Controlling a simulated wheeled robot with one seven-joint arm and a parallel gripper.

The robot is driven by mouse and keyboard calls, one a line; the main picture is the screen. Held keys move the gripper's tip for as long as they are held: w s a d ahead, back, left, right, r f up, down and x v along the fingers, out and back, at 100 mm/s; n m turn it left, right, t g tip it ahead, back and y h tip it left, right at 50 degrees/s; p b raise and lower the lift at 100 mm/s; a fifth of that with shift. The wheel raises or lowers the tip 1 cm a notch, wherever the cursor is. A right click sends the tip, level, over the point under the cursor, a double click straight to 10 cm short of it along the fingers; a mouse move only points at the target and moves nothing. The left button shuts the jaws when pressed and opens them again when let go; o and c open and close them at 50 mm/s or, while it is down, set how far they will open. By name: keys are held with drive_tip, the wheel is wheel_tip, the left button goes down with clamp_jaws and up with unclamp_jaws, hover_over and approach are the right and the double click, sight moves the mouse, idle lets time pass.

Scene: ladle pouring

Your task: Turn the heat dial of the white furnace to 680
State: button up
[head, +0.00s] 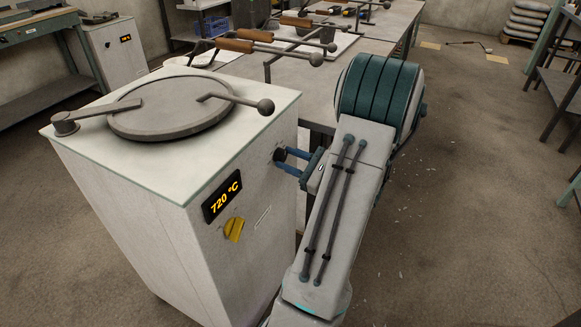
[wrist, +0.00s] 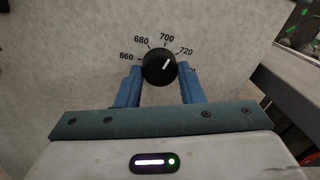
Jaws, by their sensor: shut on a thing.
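The white furnace (head: 120,190) stands at the left in the head view, with its round grey lid on top. Its display (head: 222,196) reads 720 °C. The black heat dial (wrist: 157,73) is on the furnace side wall, with 660, 680, 700 and 720 printed around it. Its white pointer tilts up and right, towards 720. My gripper (wrist: 160,68) is shut on the dial, one blue finger on each side. In the head view the gripper (head: 280,158) reaches the wall from the right, and its fingers partly hide the dial.
A workbench (head: 335,82) with long-handled tools stands behind the furnace. A second white cabinet with a display (head: 125,38) is at the back left. The floor to the right of my arm is mostly clear.

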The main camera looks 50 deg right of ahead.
drive_tip(key=n+b, duration=0.4)
drive_tip(key=shift+f, duration=0.35)
drive_tip(key=n+b, duration=0.3)
drive_tip(key=b, duration=0.1)
drive_tip(key=shift+n+y, duration=0.3)
drive_tip(key=shift+n, duration=0.1)
drive_tip(key=n+b, duration=0.2)
drive_tip(key=b, duration=0.1)
drive_tip(key=shift+d, duration=0.1)
drive_tip(key=shift+r+n+b, duration=0.2)
drive_tip(key=shift+n+b, duration=0.9)
drive_tip(key=shift+b, duration=0.1)
drive_tip(key=shift+r, duration=0.15)
drive_tip(key=o, duration=1)
